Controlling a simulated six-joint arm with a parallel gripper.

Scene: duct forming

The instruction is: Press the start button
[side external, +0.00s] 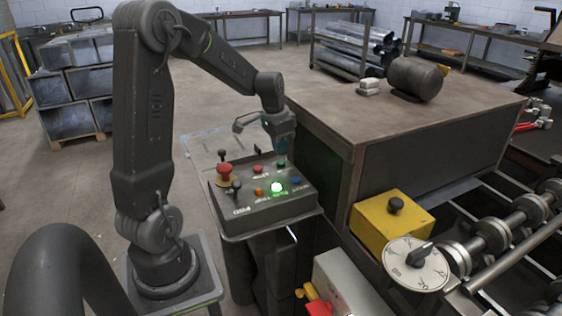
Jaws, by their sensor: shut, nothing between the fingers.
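The control panel (225,208) is a dark sloped box on a pedestal at the centre of the side view. A lit green button (277,187) glows near its middle. A smaller green button (281,164) sits at its far edge. Which of these is the start button I cannot tell, as the labels are too small to read surely. My gripper (283,153) is shut and empty, pointing down at the panel's far edge, just over the smaller green button. Whether the fingertips touch that button I cannot tell.
The panel also carries a red mushroom button (224,171), a small red button (258,170), an orange button (258,191), a blue button (296,180) and a black lever (236,188). A large brown-topped bench (340,105) stands close on the right. A yellow box (385,223) stands beside rollers.

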